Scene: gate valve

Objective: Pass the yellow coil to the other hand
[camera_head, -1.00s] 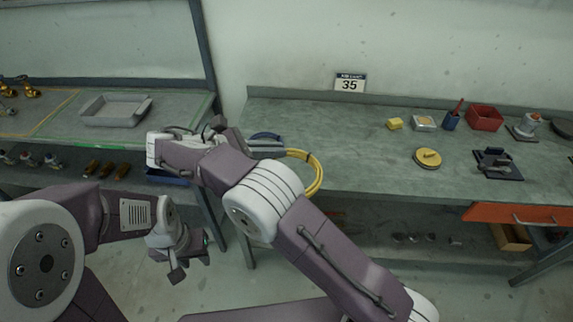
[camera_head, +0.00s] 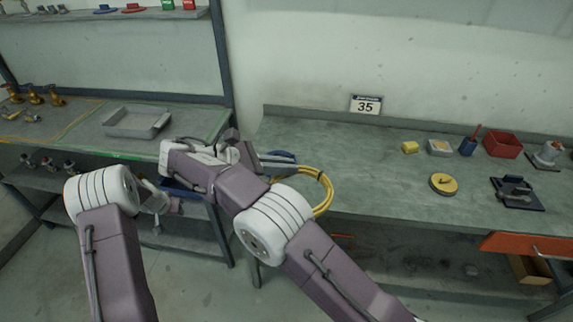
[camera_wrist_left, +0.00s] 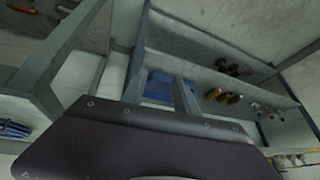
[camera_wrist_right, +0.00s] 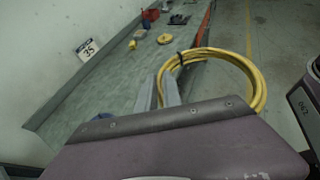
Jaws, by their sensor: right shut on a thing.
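The yellow coil (camera_head: 328,192) hangs from my right gripper (camera_head: 288,162) over the front edge of the grey workbench. My right gripper is shut on it. In the right wrist view the coil (camera_wrist_right: 258,84) is a large ring with a dark band, to the right of the fingers (camera_wrist_right: 158,92). My left gripper (camera_head: 160,202) is low, left of the right arm and well apart from the coil, partly hidden by its own arm. In the left wrist view its fingers (camera_wrist_left: 160,88) stand apart with nothing held between them.
The workbench (camera_head: 360,160) holds a yellow block (camera_head: 409,147), a yellow disc (camera_head: 443,184) and a red bin (camera_head: 502,144). A blue item (camera_head: 282,155) lies behind the right gripper. The left shelf bears a grey tray (camera_head: 136,122); a blue bin (camera_wrist_left: 158,86) is below.

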